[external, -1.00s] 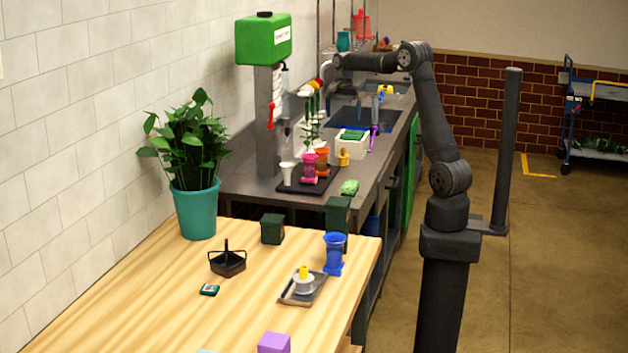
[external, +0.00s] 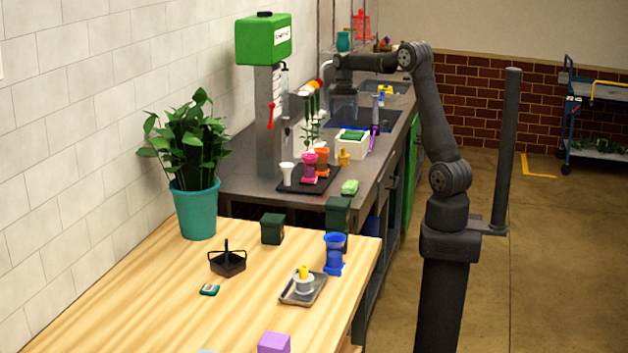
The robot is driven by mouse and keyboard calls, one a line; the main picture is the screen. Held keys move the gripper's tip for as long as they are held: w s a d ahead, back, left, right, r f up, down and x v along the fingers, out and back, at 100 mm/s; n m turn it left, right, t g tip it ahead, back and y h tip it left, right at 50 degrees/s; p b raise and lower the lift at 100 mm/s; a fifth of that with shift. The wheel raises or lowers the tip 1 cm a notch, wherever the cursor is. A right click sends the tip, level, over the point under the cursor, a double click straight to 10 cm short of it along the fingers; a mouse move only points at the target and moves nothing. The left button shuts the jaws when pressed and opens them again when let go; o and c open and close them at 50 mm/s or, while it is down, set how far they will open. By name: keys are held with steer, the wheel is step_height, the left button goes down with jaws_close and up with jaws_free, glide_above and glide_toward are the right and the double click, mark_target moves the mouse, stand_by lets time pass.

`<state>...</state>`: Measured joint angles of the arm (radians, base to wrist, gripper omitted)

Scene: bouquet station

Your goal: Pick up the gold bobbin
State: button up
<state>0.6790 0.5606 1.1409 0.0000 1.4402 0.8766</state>
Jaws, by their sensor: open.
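A small gold, spool-shaped piece (external: 343,158), which looks like the gold bobbin, stands upright on the grey counter, just right of the black tray. My gripper (external: 343,108) hangs from the end of my arm over the sink side of the counter. It appears farther back than the gold piece and well apart from it. Its fingers are small and dark here; they look open, with nothing visible between them.
The black tray (external: 290,188) holds white, pink and orange pieces. A green-topped dispenser (external: 263,38) rises at the left.

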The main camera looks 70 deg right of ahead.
steer(key=n, duration=0.4)
glide_toward(343, 149)
steer(key=f, duration=0.7)
steer(key=shift+s+d, duration=0.2)
steer(key=shift+d, duration=0.15)
steer(key=shift+w+f, duration=0.2)
steer(key=shift+f, duration=2.5)
steer(key=shift+c, duration=0.3)
steer(key=c, duration=1.1)
steer(key=shift+o, duration=0.2)
